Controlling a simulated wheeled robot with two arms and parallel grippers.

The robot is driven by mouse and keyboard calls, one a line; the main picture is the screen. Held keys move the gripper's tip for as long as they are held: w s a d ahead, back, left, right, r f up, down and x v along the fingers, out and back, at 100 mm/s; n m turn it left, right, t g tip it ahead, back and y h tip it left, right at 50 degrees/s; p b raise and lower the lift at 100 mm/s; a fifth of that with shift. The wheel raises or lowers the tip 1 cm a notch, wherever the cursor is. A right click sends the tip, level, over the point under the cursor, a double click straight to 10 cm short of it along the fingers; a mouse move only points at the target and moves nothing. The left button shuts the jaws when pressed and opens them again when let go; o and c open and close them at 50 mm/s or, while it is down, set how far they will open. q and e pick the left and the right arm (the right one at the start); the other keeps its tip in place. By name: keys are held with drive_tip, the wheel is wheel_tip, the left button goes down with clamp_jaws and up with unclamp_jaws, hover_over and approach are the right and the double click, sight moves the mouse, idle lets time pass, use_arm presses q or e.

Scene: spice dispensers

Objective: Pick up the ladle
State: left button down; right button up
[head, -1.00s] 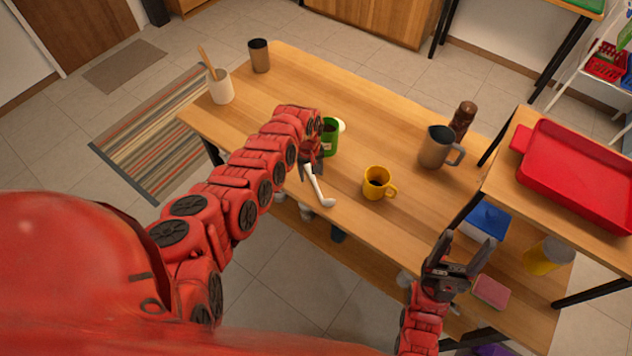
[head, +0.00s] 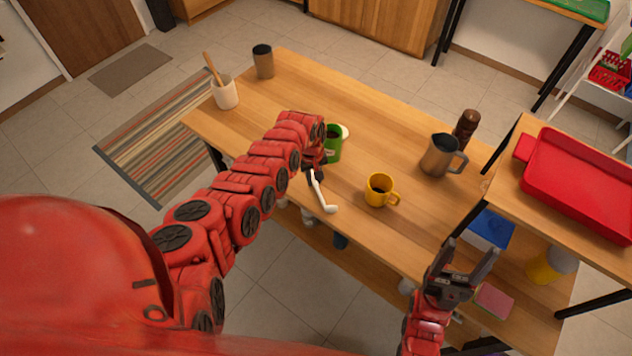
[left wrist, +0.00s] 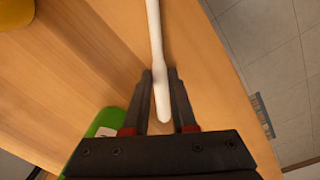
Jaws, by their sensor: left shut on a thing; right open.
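The ladle (head: 322,194) is white, with a long thin handle and a small rounded end. In the head view it appears near the front edge of the wooden table (head: 262,120). My left gripper (head: 317,173) is shut on its handle, and the fingers hide part of it. In the left wrist view the white handle (left wrist: 155,45) runs between the two dark fingers (left wrist: 160,78). I cannot tell whether the ladle touches the table. My right gripper (head: 470,257) is open and empty in front of the table's right part.
A green container (head: 334,150) stands close behind my left gripper. A yellow mug (head: 379,190) is to the right. A grey pitcher (head: 438,155), a brown shaker (head: 466,127), a white utensil holder (head: 225,93) and a brown cup (head: 263,62) stand farther off. A red tray (head: 580,180) sits at right.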

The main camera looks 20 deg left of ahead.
sight(314, 181)
use_arm(q)
drive_tip(key=shift+r, duration=0.1)
drive_tip(key=shift+w+r, duration=0.1)
drive_tip(key=shift+r, duration=0.75)
drive_tip(key=shift+s+r, duration=0.3)
drive_tip(key=shift+r, duration=0.5)
drive_tip(key=s, duration=0.2)
drive_tip(key=s+a+b, duration=0.1)
drive_tip(key=s, duration=0.1)
drive_tip(key=s+a+b, duration=0.1)
drive_tip(key=s, duration=0.1)
drive_tip(key=shift+s+r, duration=0.15)
drive_tip(key=shift+s, duration=0.25)
drive_tip(key=s+a+r+p, duration=0.1)
drive_tip(key=s+a+p, duration=0.1)
drive_tip(key=s, duration=0.6)
drive_tip(key=shift+a+p, duration=0.15)
drive_tip(key=shift+p, duration=0.35)
drive_tip(key=shift+s, duration=0.15)
drive_tip(key=c, duration=1.3)
unclamp_jaws()
drive_tip(key=shift+c, duration=0.2)
clamp_jaws()
